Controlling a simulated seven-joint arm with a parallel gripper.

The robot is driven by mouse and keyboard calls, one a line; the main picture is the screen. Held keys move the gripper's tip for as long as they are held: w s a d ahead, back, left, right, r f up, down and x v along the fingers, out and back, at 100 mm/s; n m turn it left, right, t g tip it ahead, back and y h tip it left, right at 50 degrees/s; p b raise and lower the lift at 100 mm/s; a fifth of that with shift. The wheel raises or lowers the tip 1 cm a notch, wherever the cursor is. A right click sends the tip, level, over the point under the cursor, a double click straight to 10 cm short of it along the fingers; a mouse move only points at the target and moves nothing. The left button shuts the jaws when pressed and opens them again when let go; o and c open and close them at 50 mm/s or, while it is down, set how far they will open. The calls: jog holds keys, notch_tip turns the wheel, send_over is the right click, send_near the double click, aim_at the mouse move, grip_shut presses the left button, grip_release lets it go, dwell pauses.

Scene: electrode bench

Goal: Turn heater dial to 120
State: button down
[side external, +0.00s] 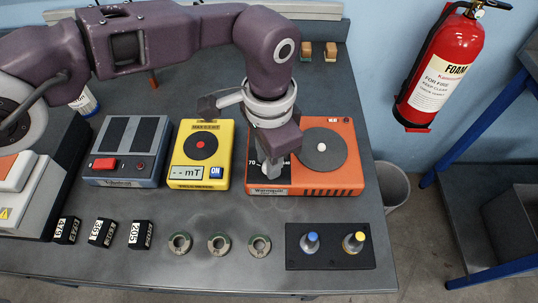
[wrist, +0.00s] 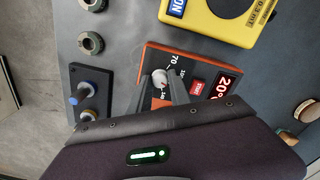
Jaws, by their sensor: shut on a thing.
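The heater (side external: 345,176) is an orange box with a dark round plate (side external: 325,153) on top and a black dial panel at its left front. In the wrist view the heater (wrist: 148,58) shows a red display (wrist: 221,88) that appears to read 20°. Its pale dial knob (wrist: 159,77) sits on the black panel, with 70 marked beside it. My gripper (side external: 270,168) points down onto the dial; in the wrist view its fingers are shut on the knob. The fingers and arm hide part of the scale, so the exact setting cannot be read.
A yellow meter (side external: 187,170) stands left of the heater, and a grey device with a red switch (side external: 104,163) further left.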

jog(key=shift+r+m, duration=0.1)
jog(key=shift+m, duration=0.5)
jog(key=c, duration=1.2)
grip_release()
notch_tip(320, 180, up, 7)
